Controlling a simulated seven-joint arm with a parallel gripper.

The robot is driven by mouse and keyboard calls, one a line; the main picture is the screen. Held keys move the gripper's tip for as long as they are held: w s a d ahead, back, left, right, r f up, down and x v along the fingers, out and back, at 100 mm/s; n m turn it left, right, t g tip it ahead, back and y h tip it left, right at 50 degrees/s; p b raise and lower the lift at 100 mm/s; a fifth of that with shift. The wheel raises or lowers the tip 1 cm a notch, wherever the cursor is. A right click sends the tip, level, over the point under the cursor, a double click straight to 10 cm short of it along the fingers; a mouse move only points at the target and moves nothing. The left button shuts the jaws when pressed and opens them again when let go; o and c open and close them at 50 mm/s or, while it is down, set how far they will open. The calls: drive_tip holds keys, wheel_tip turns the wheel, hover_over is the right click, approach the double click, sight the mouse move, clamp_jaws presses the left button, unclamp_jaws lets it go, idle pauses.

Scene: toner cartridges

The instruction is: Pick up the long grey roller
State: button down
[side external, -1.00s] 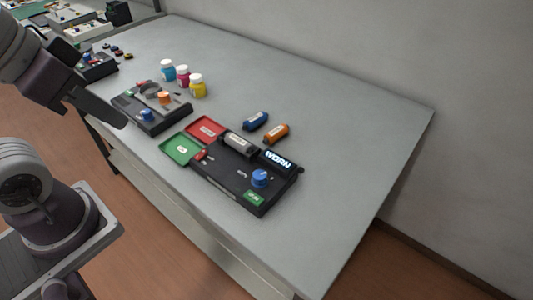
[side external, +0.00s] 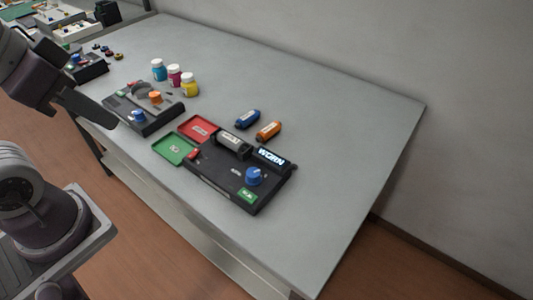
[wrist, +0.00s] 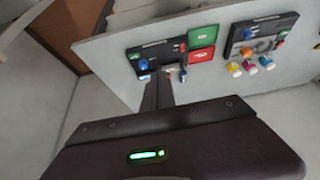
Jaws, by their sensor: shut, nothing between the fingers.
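The long grey roller (side external: 233,141) lies in the top of a black station (side external: 214,174) in the side view, between the red tray and the lit "WORN" display (side external: 272,156). In the wrist view, the station (wrist: 155,55) shows ahead of my fingers, but I cannot make out the roller clearly. My gripper (side external: 113,124) is at the left in the side view, apart from the roller, with its tip near the table's front edge. In the wrist view my gripper (wrist: 158,84) is shut, with nothing held.
A blue cartridge (side external: 247,119) and an orange cartridge (side external: 269,131) lie behind the station. Red (side external: 199,128) and green (side external: 174,149) trays adjoin it. Another black unit (side external: 143,109) and three bottles (side external: 175,76) stand to its left. The table's right side is clear.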

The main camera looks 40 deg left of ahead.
drive_tip(key=c, duration=1)
unclamp_jaws()
drive_tip(key=shift+o, duration=0.2)
drive_tip(key=n+g, duration=0.6)
drive_tip(key=n, duration=1.2)
hover_over(231, 137)
drive_tip(key=f, duration=1.9)
drive_tip(key=shift+s+a, duration=0.1)
drive_tip(key=shift+a, duration=0.1)
drive_tip(key=f, duration=0.7)
drive_tip(key=shift+d+f, duration=0.1)
drive_tip(key=shift+d, duration=0.15)
